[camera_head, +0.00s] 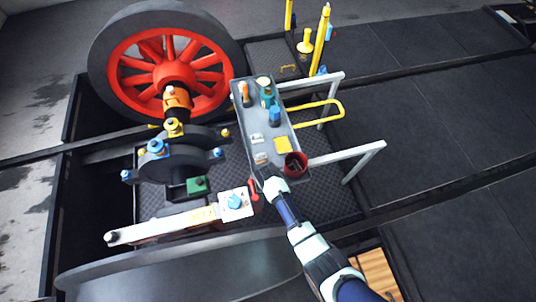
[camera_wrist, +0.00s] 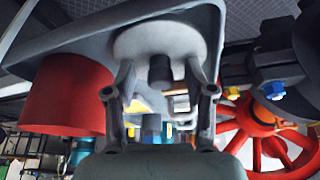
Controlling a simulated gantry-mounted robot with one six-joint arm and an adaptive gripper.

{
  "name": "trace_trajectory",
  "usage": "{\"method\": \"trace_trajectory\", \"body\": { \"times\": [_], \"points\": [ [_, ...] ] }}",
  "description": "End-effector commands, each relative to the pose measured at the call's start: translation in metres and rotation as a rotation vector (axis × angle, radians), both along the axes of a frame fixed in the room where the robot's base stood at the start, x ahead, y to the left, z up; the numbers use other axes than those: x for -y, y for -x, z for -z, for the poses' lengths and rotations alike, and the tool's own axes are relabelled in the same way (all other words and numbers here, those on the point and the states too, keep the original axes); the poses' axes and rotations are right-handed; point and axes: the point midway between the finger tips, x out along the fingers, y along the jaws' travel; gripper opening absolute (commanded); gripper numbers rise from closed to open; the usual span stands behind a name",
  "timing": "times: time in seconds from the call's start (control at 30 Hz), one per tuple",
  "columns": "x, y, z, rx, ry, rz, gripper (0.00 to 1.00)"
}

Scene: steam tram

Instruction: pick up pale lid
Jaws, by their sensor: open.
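In the wrist view, a pale round lid (camera_wrist: 150,42) with a dark stubby knob (camera_wrist: 160,68) shows between and beyond my fingers. My gripper (camera_wrist: 160,82) is open, with one finger on each side of the knob. I cannot tell whether either finger touches it. In the head view, my gripper (camera_head: 264,175) is at the near end of a grey tray (camera_head: 247,118). A small pale thing (camera_head: 261,158) by the fingertips may be the lid, but it is too small to be sure.
A red cup (camera_head: 296,164) stands right beside my gripper, and it fills the left of the wrist view (camera_wrist: 68,95). The tray also holds a yellow block (camera_head: 282,145) and several bottles. White rails (camera_head: 350,152) stand to the right. A large red wheel (camera_head: 135,75) is behind left.

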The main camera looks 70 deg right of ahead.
Motion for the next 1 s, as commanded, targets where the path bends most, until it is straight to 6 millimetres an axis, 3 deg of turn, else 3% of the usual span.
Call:
{"method": "trace_trajectory", "body": {
  "times": [0.17,0.4,0.5,0.77,1.0],
  "points": [
    [0.0,0.0,-0.001,0.0,0.0,0.0,0.53],
    [0.0,0.0,-0.001,0.0,0.0,0.0,0.13],
    [0.0,0.0,-0.001,0.0,0.0,0.0,0.0],
    [0.0,0.0,-0.004,0.0,0.0,0.0,0.0],
    [0.0,0.0,-0.038,0.002,0.002,0.0,0.0]
  ]
}}
